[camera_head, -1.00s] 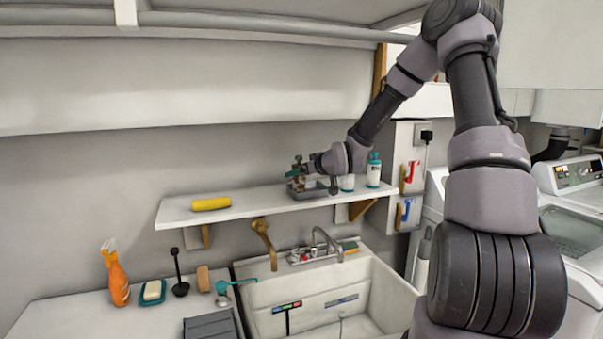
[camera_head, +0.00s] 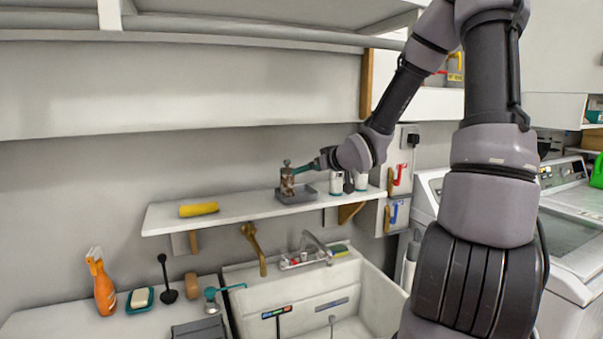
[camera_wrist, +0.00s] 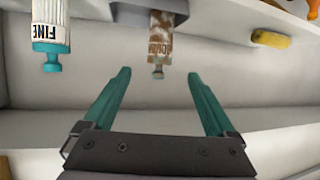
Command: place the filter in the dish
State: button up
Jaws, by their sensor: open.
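The filter (camera_head: 287,181) is a small brown and grey cylinder with a narrow top. It stands upright in the grey dish (camera_head: 308,191) on the wall shelf. In the wrist view, where the scene looks upside down, the filter (camera_wrist: 161,38) shows a worn brown label, and part of the dish (camera_wrist: 150,10) is at the top edge. My gripper (camera_head: 314,165) is just right of the filter at about its top. In the wrist view my gripper (camera_wrist: 158,73) has its teal fingers spread with nothing between them, apart from the filter.
A yellow roll (camera_head: 198,209) lies farther left on the shelf (camera_head: 240,208). The shelf between roll and dish is clear. A sink (camera_head: 250,275) is below.

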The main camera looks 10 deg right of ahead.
jog(key=s+d+r+m+g+h, duration=0.2)
jog(key=s+d+r+m+h, duration=0.15)
jog(key=s, duration=0.35)
jog(key=s+d+r+m+g+h, duration=0.1)
jog(key=s+d+r+m+h, duration=0.2)
jog(key=s, duration=0.4)
jog(key=s+a+r+m+g+y, duration=0.1)
jog(key=s+r, duration=0.2)
jog(key=s, duration=0.5)
jog(key=s+a+r+m+g+y, duration=0.1)
jog(key=s+a+r+y, duration=0.1)
jog(key=s, duration=0.6)
jog(key=shift+r+m, duration=0.35)
jog(key=shift+r, duration=0.3)
jog(key=shift+d, duration=0.15)
